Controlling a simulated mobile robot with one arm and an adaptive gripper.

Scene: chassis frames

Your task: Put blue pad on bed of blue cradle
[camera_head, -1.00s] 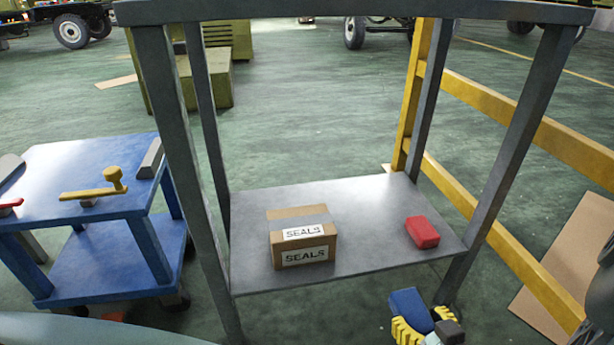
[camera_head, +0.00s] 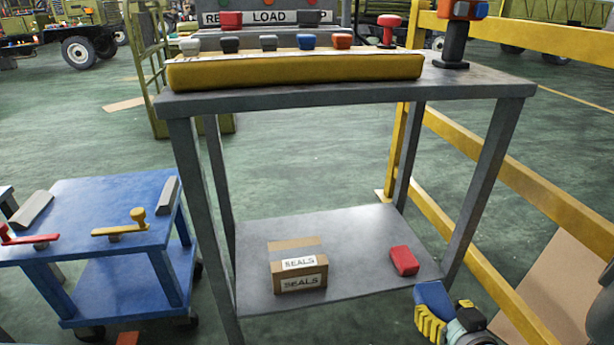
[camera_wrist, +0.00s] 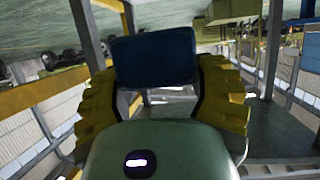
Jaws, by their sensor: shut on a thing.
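My gripper (camera_head: 440,312) has yellow ribbed fingers and is shut on the blue pad (camera_head: 433,297), at the lower right of the head view, in front of the grey stand's right leg. In the wrist view the blue pad (camera_wrist: 155,58) is a dark blue block held between the two yellow fingers, clear of any surface. A small blue piece (camera_head: 306,42) sits in a row of coloured pieces along a yellow bar on the stand's top. I cannot tell whether it is the blue cradle; no bed shows clearly.
The grey stand (camera_head: 480,90) carries the yellow bar (camera_head: 295,72) and a dark post (camera_head: 455,40). Its lower shelf (camera_head: 350,240) holds a SEALS box (camera_head: 298,270) and a red block (camera_head: 404,261). A blue cart (camera_head: 90,205) stands left; a yellow rail (camera_head: 530,190) runs right.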

